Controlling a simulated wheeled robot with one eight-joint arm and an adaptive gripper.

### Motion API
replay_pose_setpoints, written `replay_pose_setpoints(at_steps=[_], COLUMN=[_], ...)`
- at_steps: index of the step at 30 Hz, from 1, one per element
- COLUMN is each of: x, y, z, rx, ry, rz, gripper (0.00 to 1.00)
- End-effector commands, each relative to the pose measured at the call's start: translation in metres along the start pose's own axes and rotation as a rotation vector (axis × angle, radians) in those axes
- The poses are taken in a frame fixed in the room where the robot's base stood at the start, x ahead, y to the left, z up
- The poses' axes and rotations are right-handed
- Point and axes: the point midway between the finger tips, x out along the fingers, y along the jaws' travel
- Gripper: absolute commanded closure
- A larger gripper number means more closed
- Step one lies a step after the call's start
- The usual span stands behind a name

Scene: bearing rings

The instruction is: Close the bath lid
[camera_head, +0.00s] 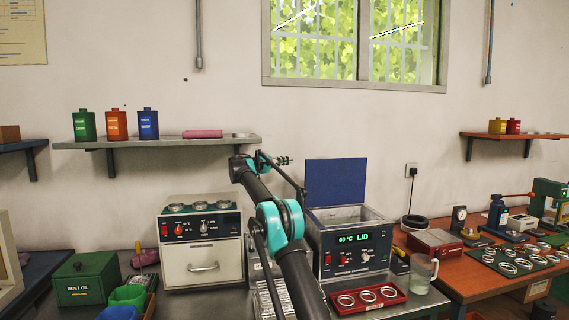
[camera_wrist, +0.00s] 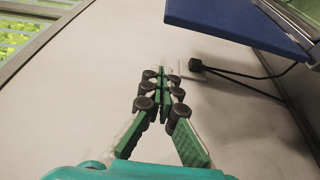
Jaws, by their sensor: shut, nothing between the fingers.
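The bath (camera_head: 352,240) is a grey box with a dark front panel that reads "60 °C LID". Its blue lid (camera_head: 336,183) stands upright at the back, so the bath is open. The lid also shows in the wrist view (camera_wrist: 240,25) at the upper right. My gripper (camera_head: 287,160) is up at the left of the lid's top edge, apart from it. In the wrist view my gripper (camera_wrist: 162,78) is shut and empty, with its fingertips together. The lid is to the right of the fingers there, with a gap between.
A red tray (camera_head: 369,309) with metal rings sits in front of the bath. A white oven-like unit (camera_head: 201,250) stands to the left. A wall shelf (camera_head: 160,143) with coloured canisters is behind on the left. A plug (camera_head: 411,171) with a cable is on the wall at the right.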

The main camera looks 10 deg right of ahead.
Motion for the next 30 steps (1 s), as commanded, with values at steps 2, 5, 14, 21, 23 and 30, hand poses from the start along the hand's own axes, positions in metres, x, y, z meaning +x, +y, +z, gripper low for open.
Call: replay_pose_setpoints(at_steps=[2, 5, 14, 21, 23, 30], x=[0.017, 0.033, 0.059, 0.054, 0.053, 0.048], y=[0.000, 0.000, 0.001, 0.001, 0.000, 0.000], z=[0.001, 0.001, 0.005, 0.019, 0.023, 0.035], rx=[0.000, 0.000, 0.000, 0.000, 0.000, 0.000], ry=[-0.002, -0.002, 0.001, 0.000, 0.000, 0.000], rz=[0.000, 0.000, -0.001, -0.001, -0.001, -0.001], gripper=[1.00, 1.00, 1.00, 1.00, 1.00, 1.00])
